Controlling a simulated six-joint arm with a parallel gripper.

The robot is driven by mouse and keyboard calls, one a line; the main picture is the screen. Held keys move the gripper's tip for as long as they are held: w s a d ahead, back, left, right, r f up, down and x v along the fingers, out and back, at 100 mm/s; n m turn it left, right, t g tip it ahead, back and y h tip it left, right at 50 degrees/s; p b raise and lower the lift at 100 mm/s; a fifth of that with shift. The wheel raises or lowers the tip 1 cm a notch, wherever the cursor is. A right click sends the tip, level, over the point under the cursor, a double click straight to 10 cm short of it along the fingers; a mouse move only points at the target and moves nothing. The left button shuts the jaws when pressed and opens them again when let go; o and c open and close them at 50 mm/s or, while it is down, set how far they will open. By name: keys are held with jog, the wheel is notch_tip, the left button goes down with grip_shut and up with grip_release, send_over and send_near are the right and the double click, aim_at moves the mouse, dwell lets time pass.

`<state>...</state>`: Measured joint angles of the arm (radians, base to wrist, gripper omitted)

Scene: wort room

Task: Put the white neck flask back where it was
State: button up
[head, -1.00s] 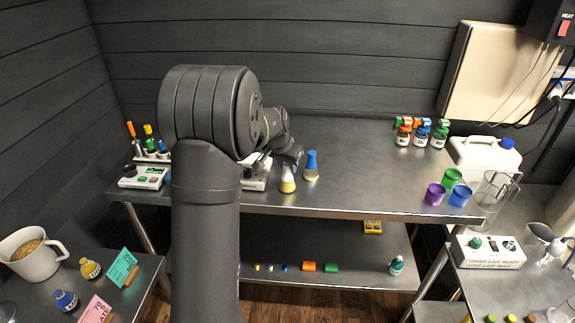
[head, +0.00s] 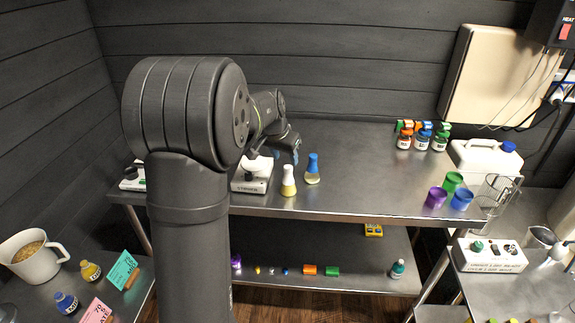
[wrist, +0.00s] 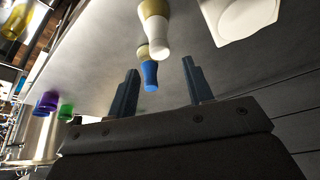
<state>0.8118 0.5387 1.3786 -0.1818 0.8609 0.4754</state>
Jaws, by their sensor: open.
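The white neck flask (head: 288,181), with yellow contents, stands upright on the steel bench in front of the stirrer's right side. The blue neck flask (head: 312,170) stands just right of and behind it. My gripper (head: 286,155) is open and empty, above and behind the white neck flask, apart from it. In the wrist view the two fingers (wrist: 160,66) are spread wide. The white neck flask (wrist: 154,32) shows beyond them, and the blue neck flask (wrist: 150,76) appears between them.
The white-topped stirrer (head: 251,182) is close left of the flasks. Purple, green and blue cups (head: 452,181) stand at the bench's right end, with capped bottles (head: 421,140) behind. The bench (head: 365,175) between flasks and cups is clear.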

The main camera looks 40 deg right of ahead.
aim_at(290, 166)
jog(key=v, duration=0.5)
jog(key=x, duration=1.2)
jog(key=shift+f, duration=0.3)
notch_tip(290, 166, up, 3)
jog(key=shift+s+r, duration=0.1)
jog(key=shift+r, duration=0.65)
jog(key=shift+f, duration=0.1)
